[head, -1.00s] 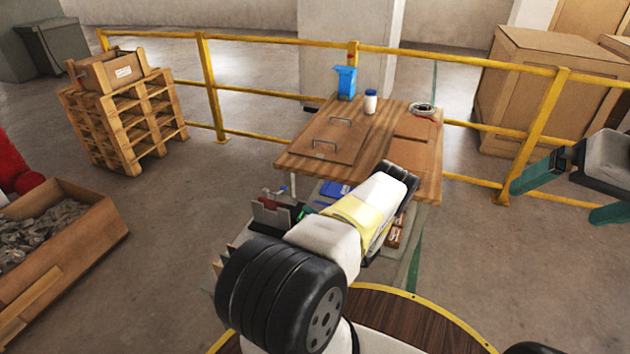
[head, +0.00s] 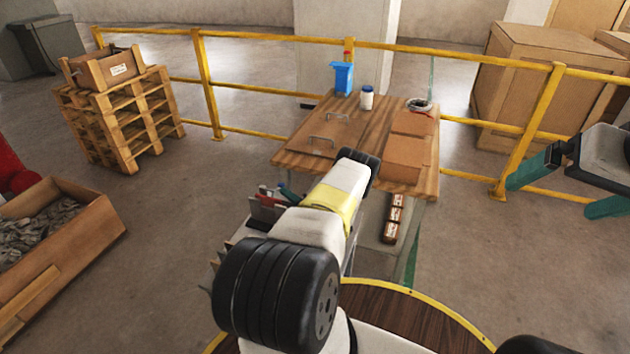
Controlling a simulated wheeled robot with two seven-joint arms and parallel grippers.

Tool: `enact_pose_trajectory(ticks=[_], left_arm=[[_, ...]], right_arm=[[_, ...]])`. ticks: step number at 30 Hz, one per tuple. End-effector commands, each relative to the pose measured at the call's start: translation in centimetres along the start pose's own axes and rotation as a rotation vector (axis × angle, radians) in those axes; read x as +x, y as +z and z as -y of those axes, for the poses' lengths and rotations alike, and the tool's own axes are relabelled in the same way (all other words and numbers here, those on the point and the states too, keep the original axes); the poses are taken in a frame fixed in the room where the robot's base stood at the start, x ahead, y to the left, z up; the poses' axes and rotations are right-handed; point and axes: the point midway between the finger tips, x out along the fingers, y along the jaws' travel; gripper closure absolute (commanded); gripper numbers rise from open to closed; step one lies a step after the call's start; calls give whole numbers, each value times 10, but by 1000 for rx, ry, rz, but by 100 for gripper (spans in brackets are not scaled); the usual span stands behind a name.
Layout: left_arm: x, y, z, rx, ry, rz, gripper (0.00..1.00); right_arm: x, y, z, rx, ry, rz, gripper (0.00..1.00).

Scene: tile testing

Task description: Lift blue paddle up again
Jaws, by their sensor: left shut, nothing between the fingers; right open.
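I cannot pick out a blue paddle for certain. A small blue-teal piece (head: 289,192) shows beside a dark red piece (head: 268,195), left of my pale forearm with its yellow band. It is too small to tell what it is. A blue upright container (head: 342,78) stands at the back of the wooden table (head: 290,158). My forearm reaches from the lower middle up to the table's front edge and covers part of the area below it. Neither gripper shows; the arm's far end is a black rounded joint.
Two brown panels with metal handles (head: 321,140), a white jar with blue lid (head: 367,98) and brown boards (head: 408,158) are on the table. Small cartons (head: 395,215) lie below it. A yellow railing (head: 480,58) runs behind; a wooden crate (head: 60,240) stands left.

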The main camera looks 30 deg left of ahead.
Motion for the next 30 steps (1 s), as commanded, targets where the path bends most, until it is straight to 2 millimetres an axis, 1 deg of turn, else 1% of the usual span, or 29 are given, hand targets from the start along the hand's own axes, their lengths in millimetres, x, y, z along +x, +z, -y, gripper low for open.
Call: enact_pose_trajectory(ticks=[12,30], left_arm=[[1,0,0,-5,2,1,100],[2,4,-2,-103,39,1,100]], right_arm=[[0,0,0,0,0,0,0],[0,0,0,0,0,0,0]])
